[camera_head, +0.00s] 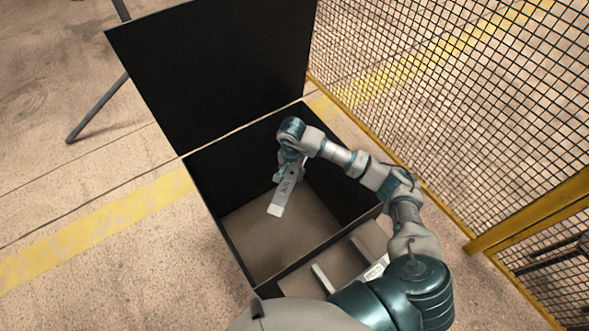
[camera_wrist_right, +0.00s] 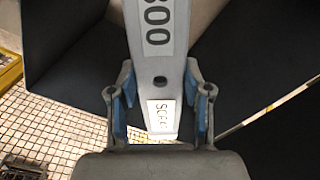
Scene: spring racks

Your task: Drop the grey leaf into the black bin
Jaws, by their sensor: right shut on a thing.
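The grey leaf (camera_head: 281,197) is a narrow flat strip with printed labels. My right gripper (camera_head: 287,172) is shut on it over the black bin (camera_head: 232,176), and the leaf hangs tilted down from the jaws. In the right wrist view the leaf (camera_wrist_right: 158,62) runs between the two blue-padded fingers of the gripper (camera_wrist_right: 160,100), with a hole and white labels showing. The bin has black walls and a brownish floor. I cannot tell how far the leaf is above that floor. My left gripper is not in view.
A tall black panel (camera_head: 215,70) rises behind the bin. A second compartment (camera_head: 335,262) in front holds pale strips. A yellow-framed mesh fence (camera_head: 470,90) stands on the right. Open floor (camera_head: 120,270) lies to the left.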

